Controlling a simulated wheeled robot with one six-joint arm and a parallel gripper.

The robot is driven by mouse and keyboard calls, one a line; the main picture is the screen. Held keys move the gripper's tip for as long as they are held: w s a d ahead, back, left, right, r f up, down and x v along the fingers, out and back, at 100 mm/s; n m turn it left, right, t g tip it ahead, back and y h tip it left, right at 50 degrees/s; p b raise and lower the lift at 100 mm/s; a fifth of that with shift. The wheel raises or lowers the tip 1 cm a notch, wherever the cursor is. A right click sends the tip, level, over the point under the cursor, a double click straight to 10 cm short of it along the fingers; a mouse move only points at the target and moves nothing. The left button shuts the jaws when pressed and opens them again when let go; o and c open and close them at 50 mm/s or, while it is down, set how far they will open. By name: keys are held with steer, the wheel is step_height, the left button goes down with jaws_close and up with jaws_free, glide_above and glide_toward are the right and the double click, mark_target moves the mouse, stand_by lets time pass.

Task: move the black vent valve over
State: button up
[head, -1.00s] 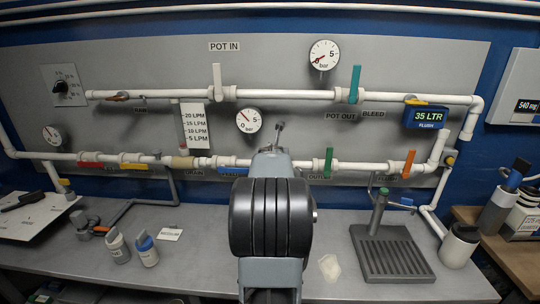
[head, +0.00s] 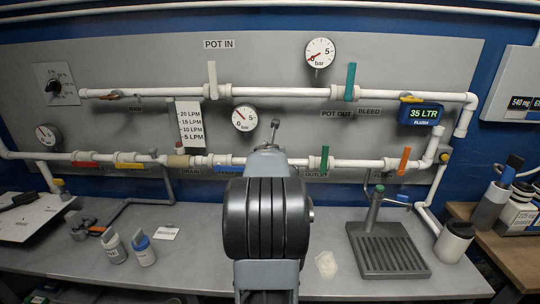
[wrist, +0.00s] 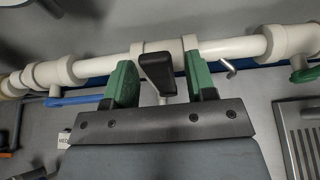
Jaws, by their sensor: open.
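The black vent valve handle (wrist: 157,72) shows in the wrist view on the white lower pipe (wrist: 222,48). My gripper (wrist: 161,62) is open, with one green-padded finger on each side of the handle. There is a narrow gap on the left, and the right finger is a little farther off. I cannot tell whether either finger touches it. In the head view my arm hides most of this part of the pipe, and a small dark lever-like part (head: 275,128) sticks up above my arm; I cannot tell if it is the vent handle.
A blue handle (wrist: 75,100) lies left of my gripper, and a bent metal piece (wrist: 229,68) is close on the right. The green outlet handle (head: 325,158) and orange handle (head: 404,160) stand farther right. A drain tray (head: 392,253) and small bottles (head: 114,247) stand on the bench.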

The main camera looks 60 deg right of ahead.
steer(key=p+v, duration=0.3)
steer(key=v, duration=1)
steer(key=shift+p, duration=0.3)
